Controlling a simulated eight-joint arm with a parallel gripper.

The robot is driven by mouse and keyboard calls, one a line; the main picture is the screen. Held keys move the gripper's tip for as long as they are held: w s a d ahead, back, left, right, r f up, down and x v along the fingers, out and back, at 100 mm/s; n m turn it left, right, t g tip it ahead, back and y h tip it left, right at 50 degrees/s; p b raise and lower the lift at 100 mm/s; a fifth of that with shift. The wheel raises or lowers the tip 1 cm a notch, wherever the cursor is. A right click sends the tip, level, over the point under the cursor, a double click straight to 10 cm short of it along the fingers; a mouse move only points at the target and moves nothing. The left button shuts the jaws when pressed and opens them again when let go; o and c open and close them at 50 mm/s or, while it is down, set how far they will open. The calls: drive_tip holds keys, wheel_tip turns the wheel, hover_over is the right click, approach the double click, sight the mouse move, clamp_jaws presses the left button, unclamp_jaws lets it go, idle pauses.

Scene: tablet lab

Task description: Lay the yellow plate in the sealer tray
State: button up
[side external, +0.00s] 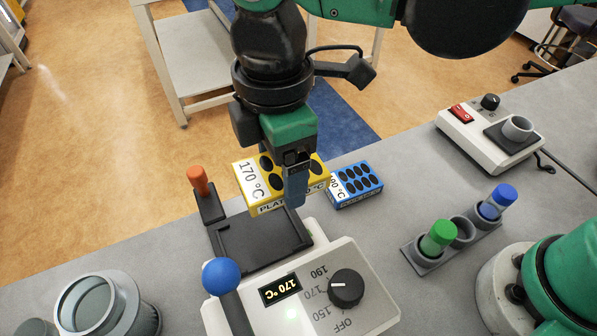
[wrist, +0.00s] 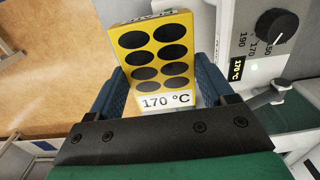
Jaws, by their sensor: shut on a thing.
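The yellow plate (side external: 249,181) has black oval wells and a "170 °C" label. In the side view my gripper (side external: 296,185) is shut on it and holds it above the back of the sealer tray (side external: 258,243). The wrist view shows the plate (wrist: 158,58) between the two blue fingers of my gripper (wrist: 165,90), label end toward the wrist. The tray is a dark, empty, shallow frame at the front of the white sealer (side external: 325,275). The sealer display reads 170 °C. The plate hides part of the tray's far edge.
A blue plate (side external: 355,184) lies on the bench just right of the yellow plate. An orange-capped post (side external: 198,182) and a blue-knobbed lever (side external: 221,277) stand beside the tray. A tube rack (side external: 450,244) and a white device (side external: 490,133) are at right, a grey jar (side external: 105,305) at front left.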

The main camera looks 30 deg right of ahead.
sight(247, 181)
drive_tip(key=a+f, duration=0.3)
drive_tip(key=shift+a, duration=0.3)
drive_tip(key=shift+f, duration=3.05)
drive_tip(key=shift+f, duration=0.4)
drive_tip(key=o, duration=1.1)
drive_tip(key=shift+o, duration=0.2)
drive_tip(key=shift+r, duration=4.25)
